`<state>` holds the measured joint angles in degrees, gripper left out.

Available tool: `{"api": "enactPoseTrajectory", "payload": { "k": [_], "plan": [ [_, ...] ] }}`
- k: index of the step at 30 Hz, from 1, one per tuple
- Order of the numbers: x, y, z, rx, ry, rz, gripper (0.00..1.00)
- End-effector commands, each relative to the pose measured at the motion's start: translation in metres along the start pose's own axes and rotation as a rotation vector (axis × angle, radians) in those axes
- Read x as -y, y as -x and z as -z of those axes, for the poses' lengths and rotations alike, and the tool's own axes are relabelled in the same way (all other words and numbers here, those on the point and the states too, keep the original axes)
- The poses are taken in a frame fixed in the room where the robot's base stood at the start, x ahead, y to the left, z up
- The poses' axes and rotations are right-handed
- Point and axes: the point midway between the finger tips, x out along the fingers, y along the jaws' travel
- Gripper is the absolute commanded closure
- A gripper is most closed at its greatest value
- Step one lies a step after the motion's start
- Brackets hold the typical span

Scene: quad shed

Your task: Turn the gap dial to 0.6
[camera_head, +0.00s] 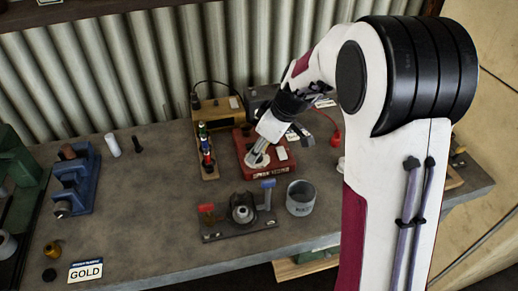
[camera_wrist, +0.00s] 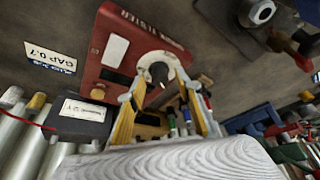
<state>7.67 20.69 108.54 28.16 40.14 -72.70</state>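The red tester box (camera_head: 278,171) sits on the bench in the middle of the head view, and it fills the upper middle of the wrist view (camera_wrist: 97,60). On its face, the wrist view shows a pale round dial (camera_wrist: 152,60) with a dark knob at its centre. My gripper (camera_wrist: 157,86) points down at the dial, with one yellowish finger on each side of the knob. The fingers look open, with space between them and the knob; I cannot tell whether they touch the dial's rim. No dial reading is legible.
A card reading "GAP 0.7" (camera_wrist: 50,57) lies beside the tester. A rack of coloured-handled tools (camera_head: 207,150) stands close at its left. A vise-like fixture (camera_head: 242,213) and a grey cup (camera_head: 300,198) stand in front.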

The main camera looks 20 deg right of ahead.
Motion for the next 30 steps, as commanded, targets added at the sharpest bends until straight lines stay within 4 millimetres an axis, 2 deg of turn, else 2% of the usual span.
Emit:
{"api": "enactPoseTrajectory", "payload": {
  "k": [3, 6, 7, 20, 30],
  "plan": [
    [0.0001, 0.0, 0.0, 0.0, 0.0, 0.0, 0.68],
    [0.0, 0.0001, 0.0, 0.0, 0.0, 0.0, 0.94],
    [0.0, 0.0001, 0.0, 0.0, 0.0, 0.0, 1.0],
    [0.0001, 0.0001, 0.0, 0.0, -0.019, -0.008, 1.0],
    [0.0014, 0.0, 0.0001, 0.001, -0.112, -0.047, 1.0]
  ]
}}
